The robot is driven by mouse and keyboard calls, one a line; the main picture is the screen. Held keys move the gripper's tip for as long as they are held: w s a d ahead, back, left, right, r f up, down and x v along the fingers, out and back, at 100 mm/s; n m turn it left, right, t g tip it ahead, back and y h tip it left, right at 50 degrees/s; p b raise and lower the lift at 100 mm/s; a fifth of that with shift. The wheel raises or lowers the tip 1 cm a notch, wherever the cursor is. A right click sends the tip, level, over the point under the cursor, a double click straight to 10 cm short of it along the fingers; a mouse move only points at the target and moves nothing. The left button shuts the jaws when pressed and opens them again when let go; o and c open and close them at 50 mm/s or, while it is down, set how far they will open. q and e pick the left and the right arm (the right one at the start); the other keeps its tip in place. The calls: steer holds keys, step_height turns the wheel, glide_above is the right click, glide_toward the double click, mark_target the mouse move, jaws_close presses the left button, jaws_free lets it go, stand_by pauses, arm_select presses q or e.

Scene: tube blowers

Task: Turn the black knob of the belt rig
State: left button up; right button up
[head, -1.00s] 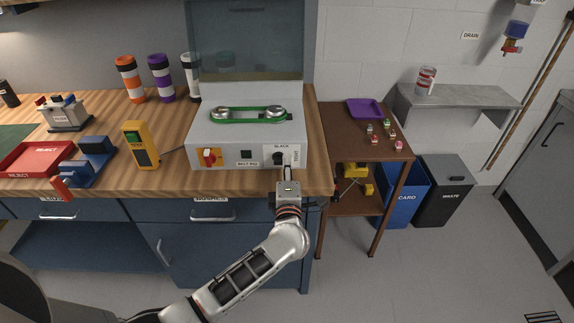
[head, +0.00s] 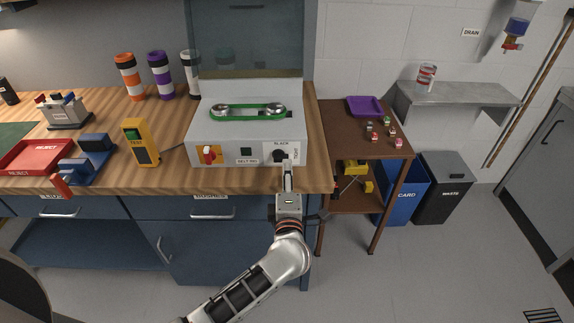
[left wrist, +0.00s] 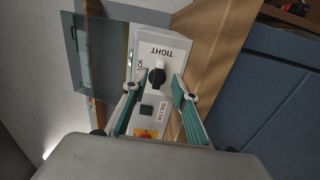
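The belt rig (head: 215,134) is a light grey box on the wooden bench, with a green belt (head: 248,113) around two pulleys under a raised clear cover. Its black knob (head: 279,156) is at the right of the front panel, by the labels SLACK and TIGHT. In the left wrist view the knob (left wrist: 157,76) has a white mark on its TIGHT side. My left gripper (head: 288,170) is just in front of the knob. In the left wrist view its fingers (left wrist: 160,80) are spread, one to each side of the knob, with nothing held. My right gripper is not in view.
A red switch (head: 209,154) and a dark green square (head: 246,153) share the rig's panel. A yellow tester (head: 140,143) stands left of the rig. A brown side table (head: 345,127) with small items and a purple tray (head: 365,106) stands to the right.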

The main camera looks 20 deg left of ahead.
arm_select(q)
steer(key=v, duration=0.7)
steer(key=shift+s, duration=0.25)
steer(key=shift+d, duration=0.1)
steer(key=s+d+f+m+h, duration=0.2)
steer(key=s+f+m+h, duration=0.55)
steer(key=m, duration=0.95)
steer(key=s+a+f+m+g, duration=0.3)
steer(key=s+a+f+m, duration=0.1)
steer(key=s+f, duration=0.3)
steer(key=s+a+f+m+g, duration=0.4)
steer(key=s+a+f, duration=0.2)
steer(key=f, duration=0.3)
steer(key=shift+s+a+f, duration=0.2)
steer(key=shift+s+a, duration=0.15)
steer(key=shift+s, duration=0.15)
